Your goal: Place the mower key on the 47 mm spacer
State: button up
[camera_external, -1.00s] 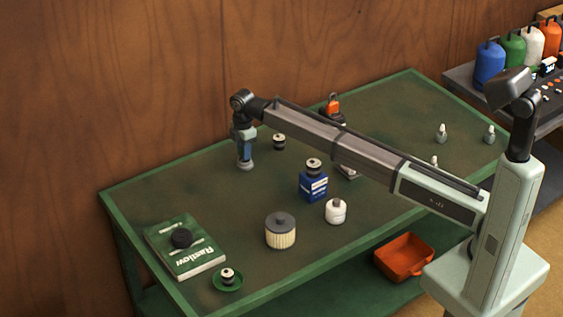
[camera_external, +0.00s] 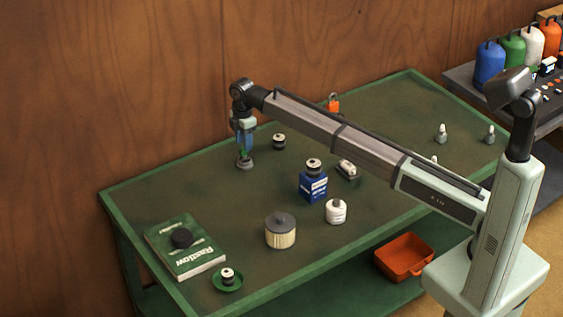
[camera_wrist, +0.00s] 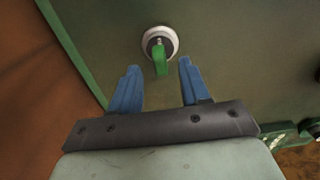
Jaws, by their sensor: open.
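My gripper (camera_external: 244,143) is over the far left part of the green table, pointing down. In the wrist view its blue fingers (camera_wrist: 160,67) are spread open. A green tab, which I take for the mower key (camera_wrist: 160,60), shows between the fingertips with a gap on each side. It stands on a round piece with a pale rim (camera_wrist: 173,37), apparently the spacer. In the external view the green key (camera_external: 242,154) sits just below the fingers, on a small grey base (camera_external: 245,164). No size marking is readable.
Small black-and-white cylinders stand behind right of the gripper (camera_external: 279,142), on a blue box (camera_external: 313,188) and on a green dish (camera_external: 228,283). The wooden wall is close behind.

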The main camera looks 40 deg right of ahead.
notch_tip(320, 180, up, 8)
jog(key=shift+f, duration=0.2)
dwell(0.3)
